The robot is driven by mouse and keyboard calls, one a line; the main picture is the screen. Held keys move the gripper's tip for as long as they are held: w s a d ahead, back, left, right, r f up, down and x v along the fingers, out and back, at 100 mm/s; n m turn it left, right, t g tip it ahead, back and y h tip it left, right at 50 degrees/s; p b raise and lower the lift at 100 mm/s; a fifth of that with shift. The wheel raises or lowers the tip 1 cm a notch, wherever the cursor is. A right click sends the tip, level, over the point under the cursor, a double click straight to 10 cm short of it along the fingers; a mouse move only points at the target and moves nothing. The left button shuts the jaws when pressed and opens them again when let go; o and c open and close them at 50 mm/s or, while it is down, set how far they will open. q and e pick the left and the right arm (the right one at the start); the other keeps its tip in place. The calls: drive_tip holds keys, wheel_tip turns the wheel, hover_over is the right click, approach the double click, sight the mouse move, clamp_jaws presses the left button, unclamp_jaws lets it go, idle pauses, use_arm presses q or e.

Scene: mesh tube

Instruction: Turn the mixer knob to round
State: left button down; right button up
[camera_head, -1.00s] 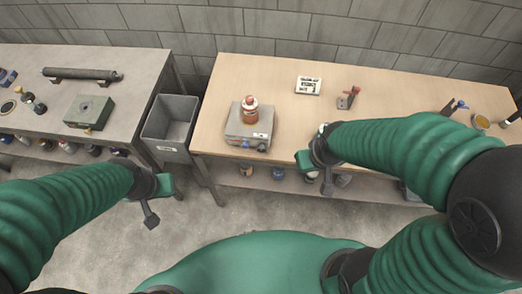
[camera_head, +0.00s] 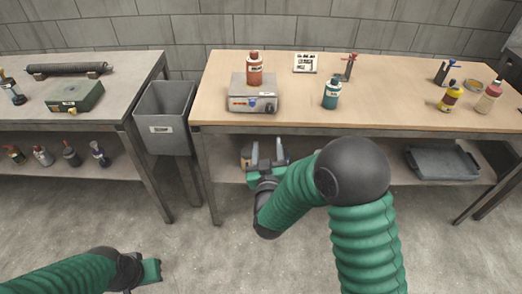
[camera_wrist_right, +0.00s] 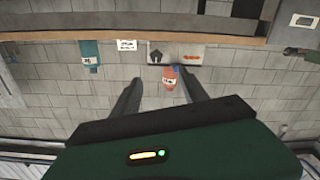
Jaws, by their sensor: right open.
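The mixer (camera_head: 254,103) is a grey box near the front edge of the wooden table, with an orange bottle (camera_head: 254,69) upright on top. Its front face has an orange label on the left and a small dark knob (camera_head: 268,107) on the right. The mixer (camera_wrist_right: 178,52) also shows upside down in the wrist view, with the knob (camera_wrist_right: 155,57) facing me. My right gripper (camera_head: 267,145) is open and empty, below and in front of the mixer, apart from it. My left gripper (camera_head: 152,271) is low at the left; its fingers are unclear.
The wooden table edge (camera_head: 360,126) lies just above my right gripper, with a lower shelf behind it. A teal bottle (camera_head: 331,93) stands right of the mixer. A grey bin (camera_head: 165,115) is at the left. A tray (camera_head: 440,162) lies on the shelf.

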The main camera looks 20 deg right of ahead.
approach(269, 111)
drive_tip(key=x, duration=0.2)
drive_tip(key=b+x, duration=0.1)
drive_tip(key=x, duration=0.2)
drive_tip(key=shift+w+a+b, duration=0.15)
drive_tip(key=shift+w+b, duration=0.15)
drive_tip(key=shift+w, duration=0.05)
drive_tip(key=x, duration=0.3)
drive_tip(key=shift+s+d, duration=0.1)
drive_tip(key=shift+d, duration=0.1)
drive_tip(key=shift+w+d, duration=0.35)
use_arm(q)
drive_tip(key=shift+w+d+f, duration=0.1)
drive_tip(key=shift+d+f, duration=0.2)
drive_tip(key=shift+f, duration=0.35)
drive_tip(key=shift+d+f, duration=0.25)
drive_tip(key=shift+f, duration=0.35)
use_arm(e)
drive_tip(key=shift+a+r, duration=0.1)
drive_tip(key=shift+a, duration=0.05)
drive_tip(key=shift+a, duration=0.15)
drive_tip(key=c, duration=0.4)
clamp_jaws()
